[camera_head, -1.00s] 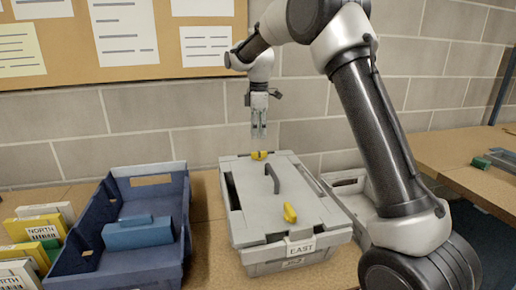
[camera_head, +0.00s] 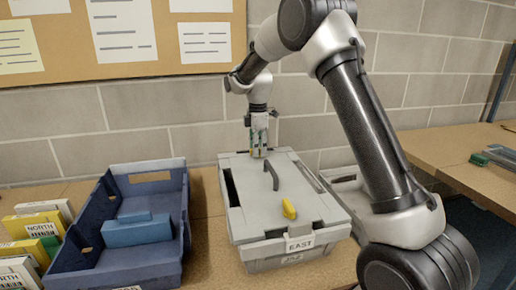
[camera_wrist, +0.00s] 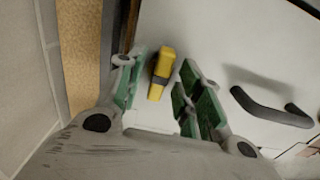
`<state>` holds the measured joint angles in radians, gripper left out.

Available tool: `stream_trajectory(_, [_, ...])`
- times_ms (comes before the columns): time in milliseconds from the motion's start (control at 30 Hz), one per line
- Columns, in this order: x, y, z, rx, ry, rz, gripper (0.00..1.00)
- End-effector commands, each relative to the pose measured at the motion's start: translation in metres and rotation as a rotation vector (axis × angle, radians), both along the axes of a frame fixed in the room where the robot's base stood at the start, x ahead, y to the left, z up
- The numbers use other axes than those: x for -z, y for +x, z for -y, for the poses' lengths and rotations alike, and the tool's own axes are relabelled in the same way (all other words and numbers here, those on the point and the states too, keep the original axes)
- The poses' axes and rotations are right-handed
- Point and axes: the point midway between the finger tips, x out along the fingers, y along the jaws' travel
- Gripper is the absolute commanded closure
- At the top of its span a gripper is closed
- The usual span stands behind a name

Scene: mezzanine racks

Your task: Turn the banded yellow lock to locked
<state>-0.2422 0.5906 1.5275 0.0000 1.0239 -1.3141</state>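The banded yellow lock (camera_wrist: 161,75) is a yellow knob with a dark band, on the far end of the grey case lid (camera_head: 240,185). My gripper (camera_wrist: 158,88) is open, with its green-padded fingers on both sides of this lock and a gap on each side. In the head view my gripper (camera_head: 259,153) points down at the lid's far edge and hides the banded lock. A second yellow lock (camera_head: 289,209), with no band that I can make out, sits at the lid's near edge, turned at a slant.
A dark handle (camera_head: 271,176) stands up from the lid, also close to my gripper in the wrist view (camera_wrist: 270,108). The case carries an EAST label (camera_head: 300,244). A blue bin (camera_head: 100,255) stands left, a grey tray (camera_head: 345,181) right. The block wall is close behind.

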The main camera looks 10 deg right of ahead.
Motion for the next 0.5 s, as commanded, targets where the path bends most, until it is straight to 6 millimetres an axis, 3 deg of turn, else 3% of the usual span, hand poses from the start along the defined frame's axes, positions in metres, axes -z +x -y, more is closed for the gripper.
stream_trajectory(67, [-0.0003, 0.0001, 0.0, 0.0, 0.0, 0.0, 0.66])
stream_trajectory(267, [-0.0005, 0.0001, 0.0, 0.0, 0.0, 0.0, 1.0])
stream_trajectory(500, [-0.0006, 0.0001, -0.0001, 0.002, 0.0, 0.001, 1.0])
